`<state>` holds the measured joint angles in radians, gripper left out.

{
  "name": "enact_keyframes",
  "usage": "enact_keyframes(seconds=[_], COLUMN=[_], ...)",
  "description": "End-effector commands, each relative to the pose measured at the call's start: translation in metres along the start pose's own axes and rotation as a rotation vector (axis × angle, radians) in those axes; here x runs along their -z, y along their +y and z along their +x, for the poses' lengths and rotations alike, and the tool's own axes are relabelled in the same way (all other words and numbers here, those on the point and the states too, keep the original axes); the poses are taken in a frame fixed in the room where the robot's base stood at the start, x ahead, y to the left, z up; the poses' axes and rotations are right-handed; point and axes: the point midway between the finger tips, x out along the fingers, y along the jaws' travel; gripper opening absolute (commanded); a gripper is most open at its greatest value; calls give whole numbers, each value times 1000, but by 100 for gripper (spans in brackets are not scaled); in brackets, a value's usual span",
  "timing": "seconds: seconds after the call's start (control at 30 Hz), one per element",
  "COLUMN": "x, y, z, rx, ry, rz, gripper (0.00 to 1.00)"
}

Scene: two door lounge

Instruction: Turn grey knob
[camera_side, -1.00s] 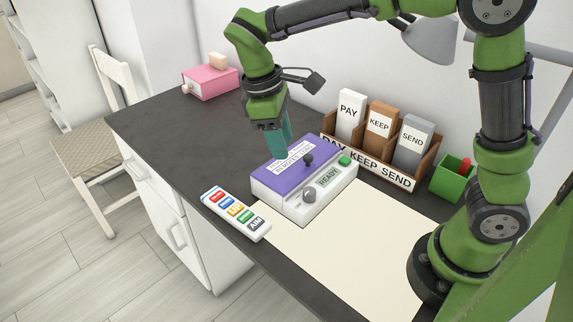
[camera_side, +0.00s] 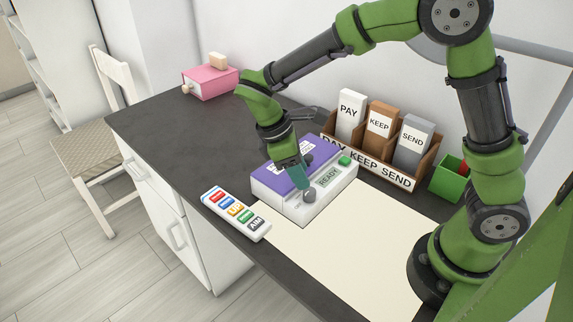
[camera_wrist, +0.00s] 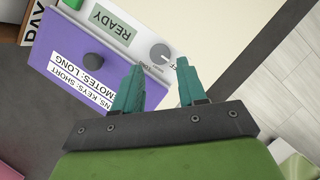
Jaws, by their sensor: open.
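The grey knob (camera_side: 309,195) is on the white front panel of a purple-topped box (camera_side: 275,172), beside a display reading READY. In the wrist view the round knob (camera_wrist: 160,54) has a light pointer mark and lies just beyond the fingertips, roughly between their lines. My gripper (camera_side: 304,188) is over the front of the box, close to the knob; its teal fingers also show in the wrist view (camera_wrist: 160,68), apart and with nothing between them. I cannot tell whether a finger touches the knob.
A black joystick-like knob (camera_side: 308,159) and a green button (camera_side: 345,160) are on the box. A remote with coloured buttons (camera_side: 236,213) lies left of it. A wooden PAY KEEP SEND rack (camera_side: 368,165) stands behind. The cream mat (camera_side: 350,240) is clear.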

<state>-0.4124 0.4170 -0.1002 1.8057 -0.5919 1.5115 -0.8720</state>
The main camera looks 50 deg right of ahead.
Motion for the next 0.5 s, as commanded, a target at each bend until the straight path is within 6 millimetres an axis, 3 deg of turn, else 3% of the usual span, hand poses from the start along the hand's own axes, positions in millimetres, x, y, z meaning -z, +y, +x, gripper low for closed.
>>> enact_keyframes(seconds=[0.2, 0.5], x=[0, 0], y=[0, 0], z=[38, 53], rx=[1, 1], ry=[-2, 0], rz=[1, 1], gripper=[41, 41])
